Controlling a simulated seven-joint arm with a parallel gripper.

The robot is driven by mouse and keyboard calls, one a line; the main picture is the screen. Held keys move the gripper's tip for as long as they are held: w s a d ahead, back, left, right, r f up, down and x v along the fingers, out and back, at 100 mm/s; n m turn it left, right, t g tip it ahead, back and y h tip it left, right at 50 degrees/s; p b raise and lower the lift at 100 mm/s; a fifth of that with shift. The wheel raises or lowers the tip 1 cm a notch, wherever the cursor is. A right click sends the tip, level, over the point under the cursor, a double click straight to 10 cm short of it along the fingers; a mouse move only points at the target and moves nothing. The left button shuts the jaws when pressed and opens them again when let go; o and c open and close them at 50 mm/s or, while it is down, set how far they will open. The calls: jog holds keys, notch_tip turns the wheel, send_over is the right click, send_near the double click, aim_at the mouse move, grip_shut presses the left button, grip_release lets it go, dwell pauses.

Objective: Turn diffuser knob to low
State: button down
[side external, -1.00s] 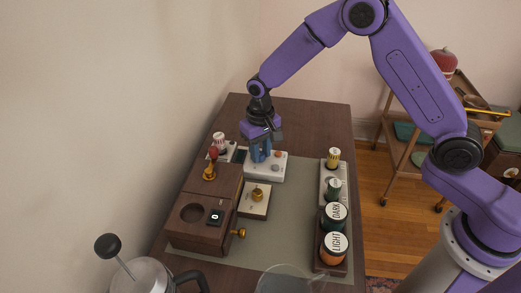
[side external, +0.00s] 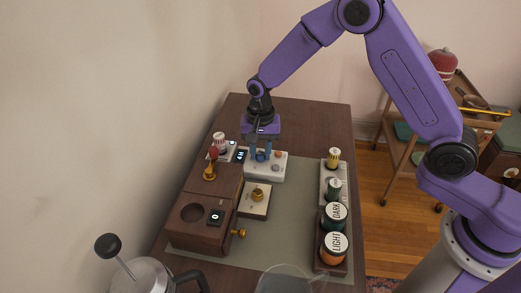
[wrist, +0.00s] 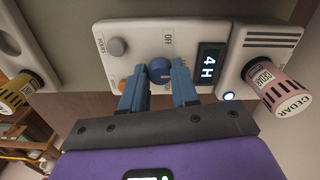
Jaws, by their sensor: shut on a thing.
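A white control panel (wrist: 135,35) with a blue knob (wrist: 159,70) fills the upper middle of the wrist view. The label OFF shows beside the knob; other markings near it are hidden by my fingers. My gripper (wrist: 160,84) is shut on the blue knob, one blue finger on each side. In the side view my gripper (side external: 261,155) points down at the white panel (side external: 275,175) on the table. A display (wrist: 210,61) on the panel reads 4H. A white unit (wrist: 262,45) beside it holds a pink CEDAR bottle (wrist: 283,92) and has a small lit light.
A grey button (wrist: 116,47) and an orange button (wrist: 122,85) sit on the panel. A brown wooden box (side external: 205,225) and a brass-knobbed block (side external: 255,205) stand nearer. A rack with DARK and LIGHT jars (side external: 334,248) stands right. The mat's middle is clear.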

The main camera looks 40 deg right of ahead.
aim_at(261, 154)
dwell(0.4)
jog(key=c, duration=0.8)
grip_release()
jog(key=shift+c, duration=0.2)
jog(key=shift+r, duration=0.1)
notch_tip(261, 154, up, 17)
jog(key=shift+r, duration=0.15)
jog(key=shift+s, duration=0.1)
jog(key=s+d+f+n, duration=0.1)
jog(key=s+d+n, duration=0.3)
jog(key=s, duration=0.7)
jog(key=s+d+f+n, duration=0.1)
jog(key=s+d+n, duration=0.3)
jog(key=s+n, duration=0.5)
jog(key=s+d+f+n, duration=0.1)
jog(key=s+d+n, duration=0.4)
jog(key=s, duration=0.8)
jog(key=shift+s+n, duration=0.25)
jog(key=shift+n, duration=0.65)
